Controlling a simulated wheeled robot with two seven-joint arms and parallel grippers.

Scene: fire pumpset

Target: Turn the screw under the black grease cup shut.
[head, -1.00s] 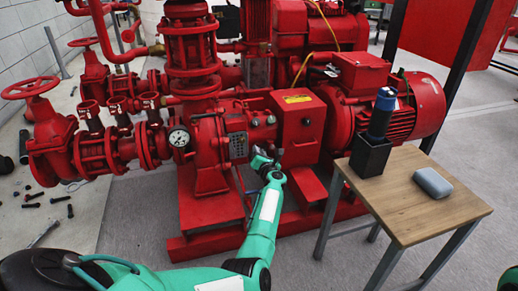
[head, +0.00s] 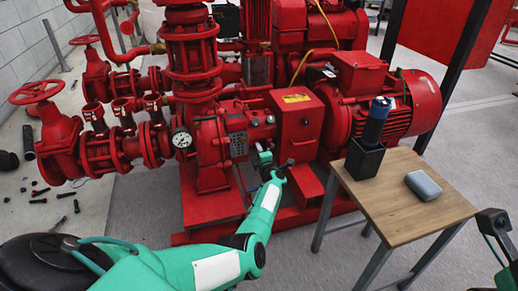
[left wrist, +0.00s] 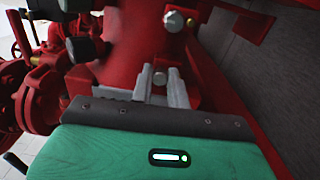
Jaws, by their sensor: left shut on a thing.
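My left gripper (head: 268,160) reaches to the front of the red pump, below the bearing housing. In the left wrist view its two grey fingers (left wrist: 162,83) are closed around a small metal screw head (left wrist: 160,78). The screw's shaft is hidden by the fingers. A black knob-like cup (left wrist: 86,48) shows just left of the fingers, beside the red housing. I cannot tell for sure that it is the grease cup. In the head view the screw is too small to make out.
A wooden table (head: 410,215) stands to the right with a black holder (head: 363,160), a blue-black cylinder (head: 376,120) and a grey box (head: 423,185). The red motor (head: 410,105) is behind it. Loose bolts lie on the floor at left. Another bolt head (left wrist: 174,21) sits above the fingers.

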